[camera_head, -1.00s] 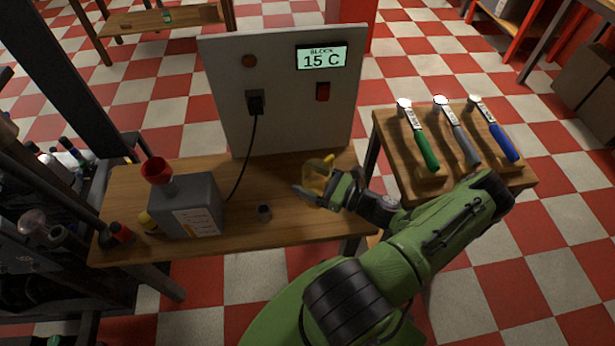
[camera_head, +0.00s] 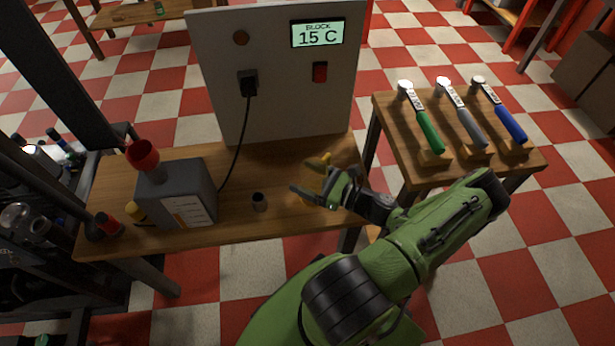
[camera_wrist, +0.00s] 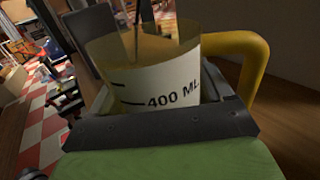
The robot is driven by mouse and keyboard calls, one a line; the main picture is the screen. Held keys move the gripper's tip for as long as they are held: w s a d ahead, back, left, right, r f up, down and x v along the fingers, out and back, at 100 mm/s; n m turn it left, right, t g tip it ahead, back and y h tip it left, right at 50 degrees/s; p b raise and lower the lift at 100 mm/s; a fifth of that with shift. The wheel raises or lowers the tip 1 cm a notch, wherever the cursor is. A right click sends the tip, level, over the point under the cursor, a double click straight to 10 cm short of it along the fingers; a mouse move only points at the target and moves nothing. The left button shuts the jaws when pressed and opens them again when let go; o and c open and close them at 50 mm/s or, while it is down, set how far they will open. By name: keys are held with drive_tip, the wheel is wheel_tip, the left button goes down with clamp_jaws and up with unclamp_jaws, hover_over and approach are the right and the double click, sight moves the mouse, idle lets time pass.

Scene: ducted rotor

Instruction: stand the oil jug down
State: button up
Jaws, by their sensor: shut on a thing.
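The oil jug (camera_wrist: 145,75) is a see-through amber vessel with a white "400 ML" label and a yellow handle (camera_wrist: 245,60), seen close in the wrist view. My gripper (camera_wrist: 160,125) is shut on it. I cannot tell whether the jug's base touches the bench.
A grey box (camera_head: 185,192) with a red funnel (camera_head: 143,156) stands at the bench's left, and a small dark cup (camera_head: 259,202) stands between it and my gripper. An upright panel (camera_head: 275,75) reading "15 C" is behind. A side table (camera_head: 400,150) holds three handled tools.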

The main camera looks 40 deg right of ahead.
drive_tip(key=shift+f+b, duration=0.3)
drive_tip(key=shift+f, duration=0.15)
drive_tip(key=o, duration=1.3)
drive_tip(key=shift+o, duration=0.2)
drive_tip(key=p+v, duration=0.2)
drive_tip(key=v, duration=1.3)
drive_tip(key=shift+s+d, duration=0.1)
drive_tip(key=shift+s, duration=0.3)
